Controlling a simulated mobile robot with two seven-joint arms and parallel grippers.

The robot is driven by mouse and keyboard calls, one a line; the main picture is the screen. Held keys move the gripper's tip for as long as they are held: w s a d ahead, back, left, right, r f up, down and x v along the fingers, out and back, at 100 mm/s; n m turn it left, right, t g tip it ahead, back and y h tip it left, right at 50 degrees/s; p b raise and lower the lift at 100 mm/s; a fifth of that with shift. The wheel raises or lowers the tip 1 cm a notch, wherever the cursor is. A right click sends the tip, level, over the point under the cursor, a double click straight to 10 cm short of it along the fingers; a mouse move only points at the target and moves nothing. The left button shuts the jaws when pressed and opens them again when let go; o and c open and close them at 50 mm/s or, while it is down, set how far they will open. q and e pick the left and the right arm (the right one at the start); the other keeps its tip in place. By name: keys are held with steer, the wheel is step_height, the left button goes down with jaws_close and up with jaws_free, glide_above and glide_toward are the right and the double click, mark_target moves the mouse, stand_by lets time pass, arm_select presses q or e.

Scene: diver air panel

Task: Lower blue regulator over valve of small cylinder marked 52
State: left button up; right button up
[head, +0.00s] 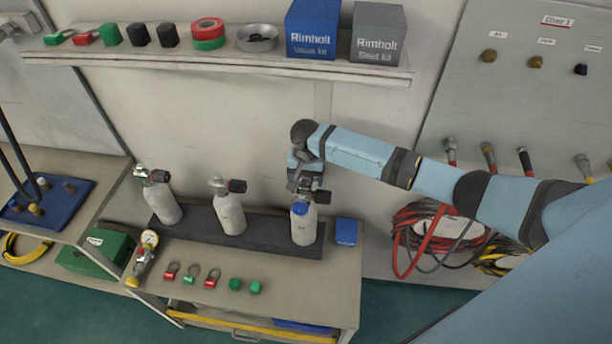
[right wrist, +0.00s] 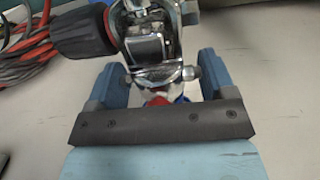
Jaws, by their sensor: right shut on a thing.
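My right gripper (head: 306,180) is above the rightmost small grey cylinder (head: 304,229), at the height of its top fittings. In the right wrist view its two blue fingers (right wrist: 158,88) are shut on a metal fitting, which I take for the regulator (right wrist: 150,72); bits of blue and red show at its base. A blue part (head: 300,208) shows at the cylinder's shoulder. A black knob with a red ring (right wrist: 84,32) sticks out to the left. The fingers and fittings overlap, so I cannot tell whether regulator and valve touch. No number 52 is legible. My left gripper is out of view.
Two more grey cylinders (head: 230,214) (head: 165,203) stand upright to the left in the dark rack (head: 268,241). A small blue box (head: 346,232) is close on the right. Several red and green fittings lie on the bench front. A shelf (head: 270,63) runs above.

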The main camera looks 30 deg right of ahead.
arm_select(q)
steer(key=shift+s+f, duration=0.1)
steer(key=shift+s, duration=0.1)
arm_select(e)
steer(key=o, duration=1.4)
steer(key=shift+f, duration=0.1)
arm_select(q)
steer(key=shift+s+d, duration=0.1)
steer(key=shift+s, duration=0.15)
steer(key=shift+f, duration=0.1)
arm_select(e)
step_height(320, 180, up, 13)
steer(key=shift+f+b, duration=0.1)
steer(key=shift+b, duration=0.8)
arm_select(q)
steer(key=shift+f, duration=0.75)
arm_select(e)
steer(key=shift+r, duration=0.55)
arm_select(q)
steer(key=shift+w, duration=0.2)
